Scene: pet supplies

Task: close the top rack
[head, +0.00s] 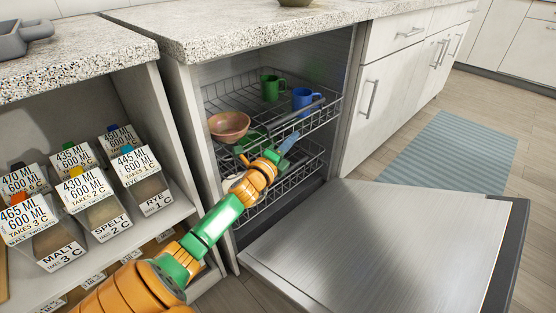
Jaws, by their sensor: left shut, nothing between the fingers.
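The top rack (322,118) is a grey wire basket in the open dishwasher under the counter. It holds a pinkish-brown bowl (229,124) at the left, a green mug (270,89) at the back and a blue mug (302,99) at the right. The rack's front seems to lie near the opening; I cannot tell exactly how far out it is. My left gripper (258,159) is shut and empty, at the rack's lower front edge. I cannot tell whether it touches the wire. My right gripper is not in view.
The dishwasher door (375,240) is folded down, low in front of the opening. A lower rack (292,180) shows below, partly hidden by my arm. Shelves with labelled containers (90,190) stand at the left. A blue mat (455,150) lies on the floor at the right.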

